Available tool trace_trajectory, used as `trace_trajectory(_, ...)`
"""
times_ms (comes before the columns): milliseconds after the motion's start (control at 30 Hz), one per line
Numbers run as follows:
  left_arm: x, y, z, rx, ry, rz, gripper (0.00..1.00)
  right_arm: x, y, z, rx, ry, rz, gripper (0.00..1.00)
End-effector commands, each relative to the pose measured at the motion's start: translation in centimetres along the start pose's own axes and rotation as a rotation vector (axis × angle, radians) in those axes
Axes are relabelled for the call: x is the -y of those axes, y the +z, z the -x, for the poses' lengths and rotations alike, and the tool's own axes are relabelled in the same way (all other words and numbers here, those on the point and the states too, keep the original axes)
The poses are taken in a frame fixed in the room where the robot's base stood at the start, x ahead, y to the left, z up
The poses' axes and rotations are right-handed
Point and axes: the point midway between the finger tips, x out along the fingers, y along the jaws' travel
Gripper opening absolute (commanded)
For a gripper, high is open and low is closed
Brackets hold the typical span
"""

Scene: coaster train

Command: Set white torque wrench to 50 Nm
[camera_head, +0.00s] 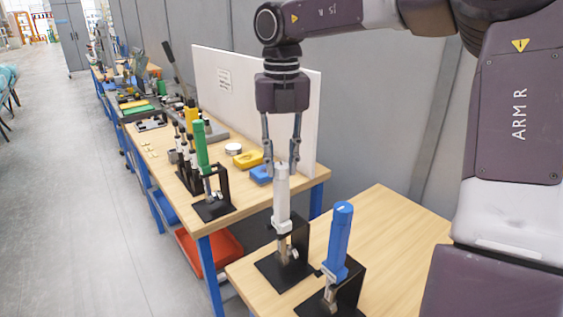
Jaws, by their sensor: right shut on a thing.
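The white torque wrench (282,205) stands upright, head down, in a black stand (275,269) on the near wooden table. My right gripper (281,170) comes down from above, with its two fingers on either side of the wrench's top end. It is shut on that top end. The scale on the wrench is too small to read. My left gripper does not show in the head view.
A blue torque wrench (338,238) stands close by on the right in its own black stand. A green one (201,150) stands on the workbench (232,216) behind. A white panel (240,90) rises behind that bench.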

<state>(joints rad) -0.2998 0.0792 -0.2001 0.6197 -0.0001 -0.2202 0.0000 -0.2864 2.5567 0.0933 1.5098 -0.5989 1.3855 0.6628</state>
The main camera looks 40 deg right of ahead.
Motion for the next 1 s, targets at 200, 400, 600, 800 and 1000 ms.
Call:
trace_trajectory(200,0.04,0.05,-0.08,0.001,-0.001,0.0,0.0,0.03,-0.27,-0.29,-0.011,-0.002,-0.017,0.0)
trace_trajectory(400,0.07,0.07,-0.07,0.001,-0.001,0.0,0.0,0.03,-0.27,-0.3,-0.011,-0.003,-0.017,0.0)
trace_trajectory(600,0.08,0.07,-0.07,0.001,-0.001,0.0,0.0,0.03,-0.25,-0.29,-0.011,-0.003,-0.017,0.34)
trace_trajectory(800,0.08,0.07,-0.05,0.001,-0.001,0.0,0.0,0.01,-0.13,-0.15,-0.005,-0.001,-0.016,0.41)
trace_trajectory(1000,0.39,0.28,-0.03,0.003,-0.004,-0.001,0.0,-0.01,-0.05,0.22,-0.002,-0.001,-0.017,0.41)
